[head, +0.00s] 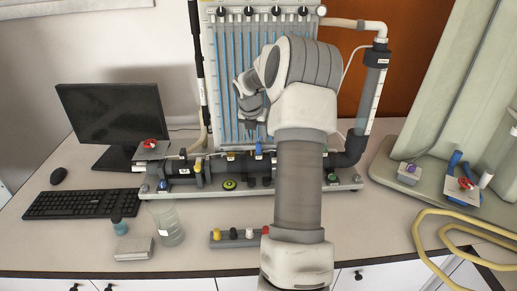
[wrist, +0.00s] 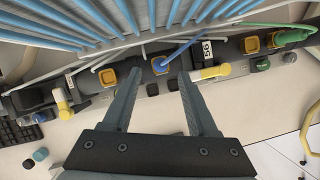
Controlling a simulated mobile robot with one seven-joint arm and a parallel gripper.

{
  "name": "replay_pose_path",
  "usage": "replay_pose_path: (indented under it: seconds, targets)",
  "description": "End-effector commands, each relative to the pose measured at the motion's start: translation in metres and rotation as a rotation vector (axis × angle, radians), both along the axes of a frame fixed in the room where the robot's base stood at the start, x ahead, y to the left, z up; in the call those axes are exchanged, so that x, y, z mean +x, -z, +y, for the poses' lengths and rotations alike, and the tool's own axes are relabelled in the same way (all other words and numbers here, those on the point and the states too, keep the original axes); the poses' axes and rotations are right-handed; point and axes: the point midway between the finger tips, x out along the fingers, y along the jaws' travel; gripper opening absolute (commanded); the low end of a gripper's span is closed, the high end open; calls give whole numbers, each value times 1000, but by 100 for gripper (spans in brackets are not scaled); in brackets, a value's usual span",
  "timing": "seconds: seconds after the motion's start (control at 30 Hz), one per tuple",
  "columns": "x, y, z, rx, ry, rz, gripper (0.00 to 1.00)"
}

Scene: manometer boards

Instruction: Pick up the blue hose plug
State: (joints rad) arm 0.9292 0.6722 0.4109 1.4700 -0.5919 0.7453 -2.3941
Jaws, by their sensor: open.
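The blue hose plug (head: 259,148) stands on the dark horizontal pipe of the manometer board in the head view. In the wrist view a blue stem, which I take for the plug (wrist: 172,52), rises from a yellow square fitting (wrist: 160,65). My gripper (wrist: 160,75) is open and empty, and in the picture its two fingertips lie either side of this fitting. In the head view my gripper (head: 257,128) is just above the pipe and partly hidden by my arm. I cannot tell the exact gap to the plug.
Yellow-handled valves (wrist: 210,72) and other yellow fittings (wrist: 107,77) line the pipe (wrist: 133,88). The blue-striped manometer panel (head: 235,75) rises behind it. A small rack with coloured knobs (head: 237,238), a glass beaker (head: 168,225) and a monitor (head: 112,115) stand on the bench.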

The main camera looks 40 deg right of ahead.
Motion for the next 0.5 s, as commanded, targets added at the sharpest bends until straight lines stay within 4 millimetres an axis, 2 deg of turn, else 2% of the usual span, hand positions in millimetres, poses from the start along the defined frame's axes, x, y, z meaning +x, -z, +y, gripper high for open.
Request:
replay_pose_path:
  seconds: [0.23, 0.5]
  targets:
    - [3, 15, -6, 1, 2, 0, 59]
    - [9, 48, -18, 1, 0, 1, 59]
